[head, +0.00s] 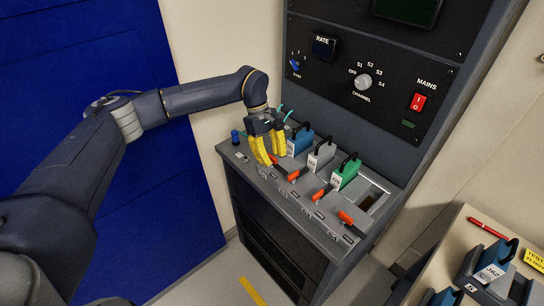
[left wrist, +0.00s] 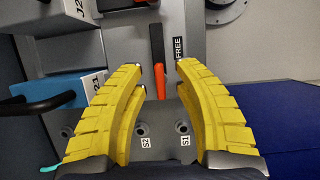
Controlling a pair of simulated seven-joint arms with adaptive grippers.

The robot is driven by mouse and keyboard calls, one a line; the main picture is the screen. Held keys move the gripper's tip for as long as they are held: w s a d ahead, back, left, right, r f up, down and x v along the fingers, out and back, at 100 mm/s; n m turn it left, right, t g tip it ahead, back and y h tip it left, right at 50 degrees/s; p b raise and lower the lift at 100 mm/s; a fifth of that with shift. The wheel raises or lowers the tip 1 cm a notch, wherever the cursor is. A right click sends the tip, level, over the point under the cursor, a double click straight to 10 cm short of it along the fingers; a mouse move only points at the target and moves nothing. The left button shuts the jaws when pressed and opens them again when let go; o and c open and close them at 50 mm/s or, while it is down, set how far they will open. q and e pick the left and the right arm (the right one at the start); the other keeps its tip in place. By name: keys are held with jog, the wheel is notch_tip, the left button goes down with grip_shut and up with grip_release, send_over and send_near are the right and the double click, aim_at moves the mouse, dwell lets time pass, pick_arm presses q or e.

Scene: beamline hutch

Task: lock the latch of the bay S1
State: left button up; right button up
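The S1 bay appears to be the leftmost one, with a blue module (head: 301,141) standing in it; the S1 label itself is not readable there in the head view. Its red-orange latch lever (head: 275,159) is partly hidden by my left gripper (head: 272,162). In the left wrist view the lever (left wrist: 158,65) is black with an orange end and lies beside a FREE label. My left gripper (left wrist: 161,68) is open, its yellow fingertips on either side of the lever's orange end with gaps on both sides. My right gripper is not in view.
A grey module (head: 321,156) and a green module (head: 346,172) stand to the right, with more red latches (head: 318,193) in front. The rightmost bay (head: 368,200) is empty. A side table (head: 458,245) at lower right holds another blue module (head: 495,258).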

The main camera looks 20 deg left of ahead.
pick_arm(q)
jog(key=shift+f, duration=0.1)
jog(key=shift+c, duration=0.4)
grip_shut()
jog(key=shift+n, duration=0.3)
jog(key=n, duration=0.2)
jog(key=n+t, duration=0.1)
jog(key=n, duration=0.1)
jog(key=shift+s+t+h, duration=0.1)
jog(key=shift+t+h, duration=0.2)
jog(key=n+t, duration=0.1)
jog(key=n, duration=0.3)
jog(key=shift+n+t, duration=0.3)
jog(key=shift+t, duration=0.1)
jog(key=n, duration=0.2)
jog(key=n+t+y, duration=0.1)
jog(key=n, duration=0.1)
jog(key=shift+t, duration=0.3)
jog(key=shift+n+t+y, duration=0.5)
jog(key=shift+n, duration=1.6)
